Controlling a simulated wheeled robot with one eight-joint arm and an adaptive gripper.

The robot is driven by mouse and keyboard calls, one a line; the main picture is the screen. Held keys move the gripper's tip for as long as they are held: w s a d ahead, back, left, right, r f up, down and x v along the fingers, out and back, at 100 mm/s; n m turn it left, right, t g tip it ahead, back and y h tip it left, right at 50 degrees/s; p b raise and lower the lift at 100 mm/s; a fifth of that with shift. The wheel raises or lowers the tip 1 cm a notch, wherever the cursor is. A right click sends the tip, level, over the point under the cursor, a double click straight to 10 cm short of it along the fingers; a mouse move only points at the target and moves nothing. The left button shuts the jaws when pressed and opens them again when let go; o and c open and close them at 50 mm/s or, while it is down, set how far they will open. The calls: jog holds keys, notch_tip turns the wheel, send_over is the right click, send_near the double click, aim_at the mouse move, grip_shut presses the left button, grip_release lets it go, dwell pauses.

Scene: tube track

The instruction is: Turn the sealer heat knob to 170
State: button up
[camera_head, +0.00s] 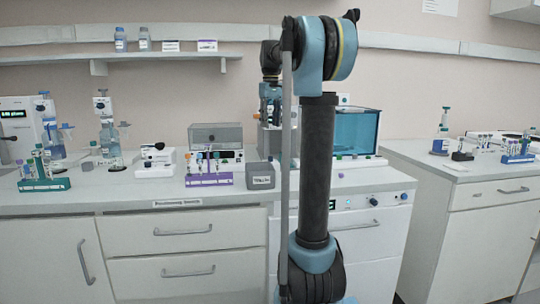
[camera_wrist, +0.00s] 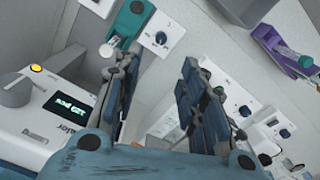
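In the wrist view a white device (camera_wrist: 85,98) at the left has a dark display (camera_wrist: 65,105) with green characters turned over and a partly readable label ending in "ler". A grey handle-like part and a lit yellow button sit beside the display. A dark round knob (camera_wrist: 161,38) is on a white panel above the fingers. Another white panel at the right has dark knobs (camera_wrist: 245,111). I cannot tell which knob is the sealer heat knob. My gripper (camera_wrist: 160,65) is open with nothing between its fingers. In the head view my arm hides part of the bench.
In the head view a purple tube rack (camera_head: 209,181), a grey box (camera_head: 261,178) and a teal-walled tank (camera_head: 357,132) stand on the bench near my arm. A green tube rack (camera_head: 43,185) is at the left. A wall shelf (camera_head: 130,56) hangs above. The right bench has some open top.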

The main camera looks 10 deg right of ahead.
jog(key=r+n, duration=0.2)
jog(key=n, duration=0.7)
send_near(271, 159)
jog(key=f, duration=0.5)
jog(key=w+f, duration=0.1)
jog(key=f, duration=0.2)
jog(key=shift+w, duration=0.1)
